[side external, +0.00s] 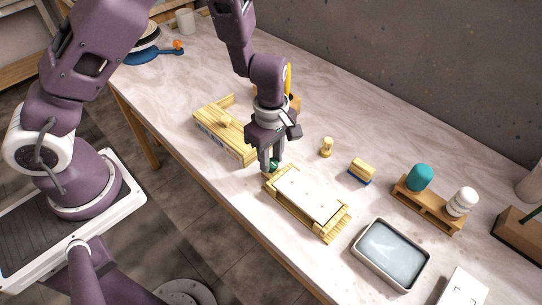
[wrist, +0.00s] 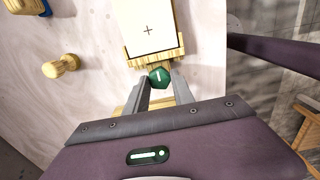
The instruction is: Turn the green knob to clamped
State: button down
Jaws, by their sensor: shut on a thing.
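The green knob (wrist: 160,77) is a faceted knob with a white line on its face, at the end of a wooden clamp frame (wrist: 155,60). A white board (wrist: 146,26) with a small cross lies in the frame. My gripper (wrist: 160,84) is shut on the green knob, one finger on each side of it. In the side view my gripper (side external: 270,166) points down at the near left end of the clamp frame (side external: 333,232), and the knob (side external: 273,165) shows partly between the fingers. The white line runs nearly along the frame's length in the wrist view.
A wooden box (side external: 226,135) stands left of the gripper. Farther right are a wooden rack (side external: 430,205) with teal and white pieces and a water tray (side external: 391,254).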

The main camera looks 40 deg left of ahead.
jog(key=m, duration=0.4)
jog(key=shift+m, duration=0.4)
jog(key=m, duration=0.4)
jog(key=shift+w+m, duration=0.1)
jog(key=shift+m, duration=0.2)
jog(key=m, duration=0.4)
jog(key=shift+m, duration=2.3)
jog(key=c, duration=1.1)
grip_release()
